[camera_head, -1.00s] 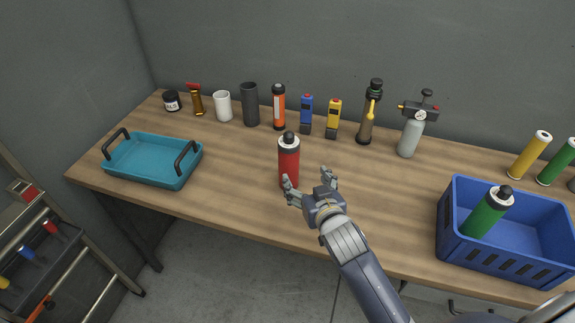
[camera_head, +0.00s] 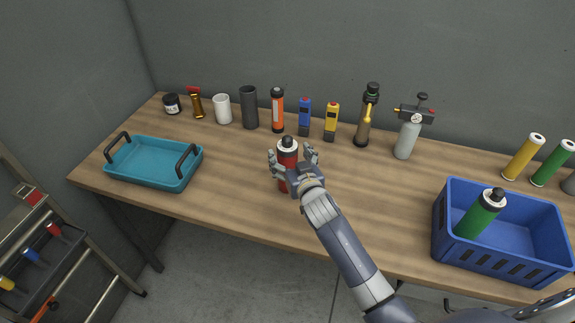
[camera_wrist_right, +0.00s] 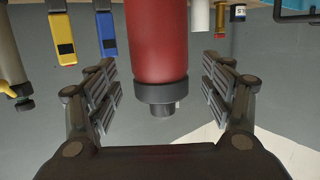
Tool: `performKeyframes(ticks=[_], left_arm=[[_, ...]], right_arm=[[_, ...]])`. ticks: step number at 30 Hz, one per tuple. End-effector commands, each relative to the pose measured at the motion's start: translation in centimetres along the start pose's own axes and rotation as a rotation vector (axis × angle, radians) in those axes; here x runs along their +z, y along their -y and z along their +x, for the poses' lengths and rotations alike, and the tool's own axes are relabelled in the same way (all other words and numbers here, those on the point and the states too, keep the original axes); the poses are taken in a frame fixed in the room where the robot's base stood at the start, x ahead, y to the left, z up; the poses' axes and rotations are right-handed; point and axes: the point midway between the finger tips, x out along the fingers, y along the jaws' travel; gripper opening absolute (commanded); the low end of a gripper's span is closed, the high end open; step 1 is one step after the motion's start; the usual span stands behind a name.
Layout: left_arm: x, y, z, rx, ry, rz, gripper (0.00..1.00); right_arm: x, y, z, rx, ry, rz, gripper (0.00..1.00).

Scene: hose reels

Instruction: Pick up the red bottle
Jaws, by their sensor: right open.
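The red bottle (camera_head: 288,152) stands upright on the wooden table in the head view, with a grey band and black cap on top. My right gripper (camera_head: 293,157) is open, with its fingers on either side of the bottle. In the right wrist view the red bottle (camera_wrist_right: 157,45) hangs between the open fingers of my right gripper (camera_wrist_right: 160,92), the picture being upside down. Gaps show on both sides, so the fingers are apart from it there. The lower part of the bottle is partly hidden by the gripper in the head view. My left gripper is not in view.
A teal tray (camera_head: 150,180) lies at the left of the wooden table (camera_head: 225,205). A blue crate (camera_head: 478,252) holding a green bottle (camera_head: 480,215) is at the right. Several tools and containers, including an orange flashlight (camera_head: 277,112), line the back. Table around the bottle is clear.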

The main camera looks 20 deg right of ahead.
Motion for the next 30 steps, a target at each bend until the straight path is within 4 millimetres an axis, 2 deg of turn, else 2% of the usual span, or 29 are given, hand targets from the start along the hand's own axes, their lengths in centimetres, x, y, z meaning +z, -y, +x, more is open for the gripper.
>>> performKeyframes(ticks=[1, 7, 17, 26, 27, 30], left_arm=[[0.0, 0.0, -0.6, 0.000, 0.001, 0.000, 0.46], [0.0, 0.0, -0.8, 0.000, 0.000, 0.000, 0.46], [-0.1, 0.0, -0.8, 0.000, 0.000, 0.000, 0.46], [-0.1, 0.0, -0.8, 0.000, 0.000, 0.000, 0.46], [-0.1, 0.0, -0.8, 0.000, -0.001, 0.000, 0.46], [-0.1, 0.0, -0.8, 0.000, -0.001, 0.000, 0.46]], right_arm=[[-0.4, 0.1, 0.6, 0.001, 0.001, -0.001, 0.74], [-0.2, 0.0, 2.5, 0.001, 0.000, 0.001, 0.74], [0.0, 0.0, 2.8, 0.000, 0.000, 0.000, 0.74], [0.0, 0.0, 2.8, 0.000, 0.001, 0.000, 0.06], [-0.2, 0.0, 2.8, 0.000, -0.002, 0.000, 0.01], [-0.1, 0.0, 2.8, 0.000, -0.002, 0.000, 0.01]])
